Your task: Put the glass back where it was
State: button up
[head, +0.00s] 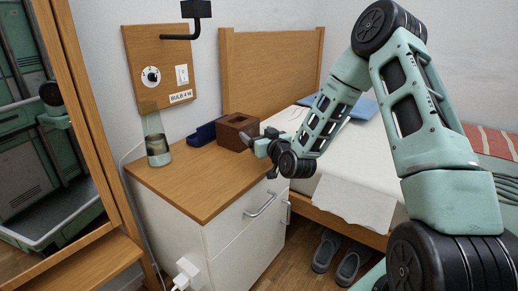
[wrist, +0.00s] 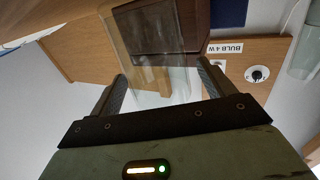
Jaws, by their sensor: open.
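A clear glass-like shape (wrist: 152,38) shows in the wrist view, wider at the top of the picture and narrowing down between the fingers. The brown box and wood show through it. I cannot make it out in the head view, where the gripper is small and dark. My gripper (head: 268,144) is open over the right back edge of the bedside cabinet, beside the brown box (head: 236,131). In the wrist view the two fingers of my gripper (wrist: 160,92) stand apart on either side of the clear shape. I cannot tell whether they touch it.
The cabinet top (head: 200,185) is bare at its front. A tall clear vessel (head: 157,147) with a darker lower part stands at its left back. A dark blue container (head: 202,133) sits beside the brown box. A switch board (head: 158,65) hangs behind; the bed (head: 342,175) is to the right.

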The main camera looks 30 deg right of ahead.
jog(key=c, duration=1.2)
